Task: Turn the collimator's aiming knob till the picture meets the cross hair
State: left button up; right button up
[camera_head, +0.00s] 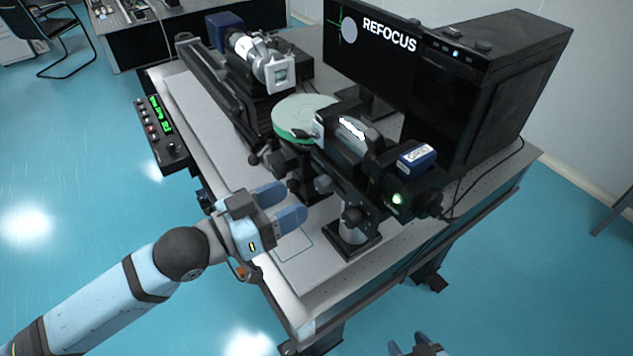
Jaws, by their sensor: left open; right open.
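A black optical instrument (365,178) with a lit green spot and a blue box on top stands on a post at the table's front right. Dark knobs, one of them low on its near side (352,217), stick out from it; I cannot tell which is the aiming knob. The monitor (385,68) shows "REFOCUS", a grey disc and thin green cross-hair lines; the disc lies just right of the upright line. My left gripper (280,206) is open and empty, left of the knobs and apart from them. My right gripper (415,346) is open at the bottom edge, mostly cut off.
A second instrument with a white tube (245,48) stands at the back left on a dark rail. A green round plate (298,117) lies between the instruments. A control box (163,133) with green digits hangs at the left edge. A black case (490,80) stands right.

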aim_at(318, 187)
pick_arm(q)
jog(key=x, duration=0.6)
jog(key=shift+w+d+p, duration=0.1)
jog(key=shift+d+p, duration=0.1)
jog(key=shift+p, duration=0.1)
jog(key=shift+c, duration=0.2)
jog(key=c, duration=0.9)
